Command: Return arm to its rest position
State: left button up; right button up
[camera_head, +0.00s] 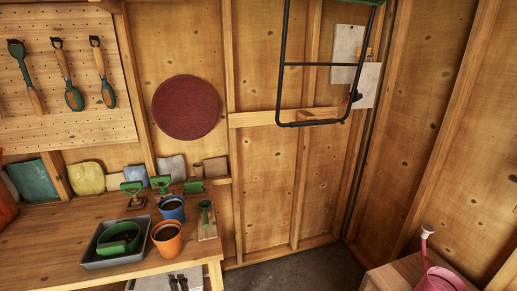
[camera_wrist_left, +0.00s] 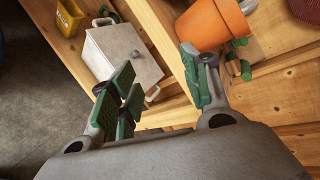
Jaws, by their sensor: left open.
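My left gripper (camera_wrist_left: 158,62) shows in the left wrist view, with its green-padded fingers spread apart and nothing between them. An orange pot (camera_wrist_left: 212,24) is beyond the right finger, near the bench edge; I cannot tell the exact gap. In the head view neither arm nor gripper shows. There, an orange pot (camera_head: 167,239) with dark soil stands upright on the wooden bench (camera_head: 40,240). My right gripper is in neither view.
A grey tray (camera_head: 92,264) holding a green container (camera_head: 119,238), a blue pot (camera_head: 172,208) and a green-handled trowel (camera_head: 206,213) are on the bench. A pale box (camera_wrist_left: 124,56) is below the bench edge. A pink watering can (camera_head: 440,279) is at right. Floor (camera_head: 300,272) between is clear.

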pick_arm(q)
jog(key=s+d+f+n+g+h, duration=0.1)
jog(key=s+d+n+g+h, duration=0.1)
jog(key=s+n+g+h, duration=0.4)
jog(key=s+d+n+g+h, duration=0.2)
jog(key=s+n, duration=0.6)
jog(key=s, duration=0.2)
jog(key=s+f+g, duration=0.1)
jog(key=s+f, duration=0.2)
jog(key=f, duration=3.1)
jog(key=s+a+f, duration=0.2)
jog(key=s+f, duration=0.7)
jog(key=s, duration=0.2)
jog(key=s+a+f+g, duration=0.1)
jog(key=s+a+f, duration=0.1)
jog(key=s+f, duration=0.8)
jog(key=shift+s+a+y, duration=0.3)
jog(key=shift+s+a, duration=0.05)
jog(key=shift+s, duration=0.1)
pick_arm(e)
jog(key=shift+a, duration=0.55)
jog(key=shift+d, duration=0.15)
